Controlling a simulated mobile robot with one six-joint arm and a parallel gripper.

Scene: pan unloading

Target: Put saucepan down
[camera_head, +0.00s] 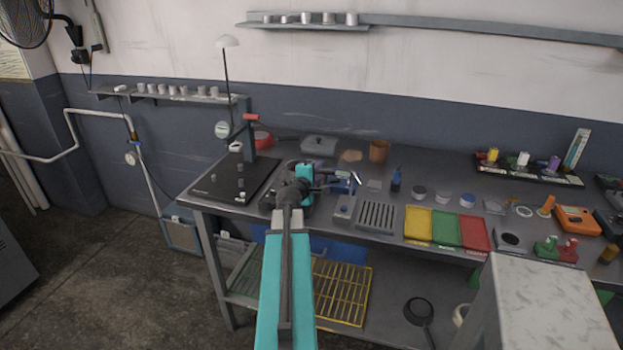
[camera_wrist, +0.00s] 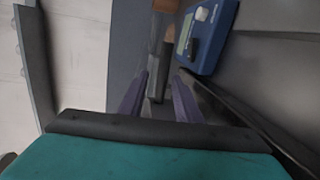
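My gripper (camera_head: 322,184) is low over the left half of the workbench, at the end of my teal arm. In the wrist view its two purple fingers (camera_wrist: 158,92) stand apart. A dark bar shows between or beyond their tips; I cannot tell what it is, and no pan body shows in the grip. A red pan (camera_head: 262,138) with a dark handle pointing right stands at the back left of the bench. A black pan (camera_head: 418,311) lies on the lower shelf. I cannot tell which is the saucepan.
A black cooktop-like plate (camera_head: 236,180) is at the bench's left end. A blue device (camera_head: 345,184) is just right of my gripper and also in the wrist view (camera_wrist: 207,35). A brown pot (camera_head: 379,151), yellow tray (camera_head: 417,224) and orange meter (camera_head: 577,220) crowd the bench.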

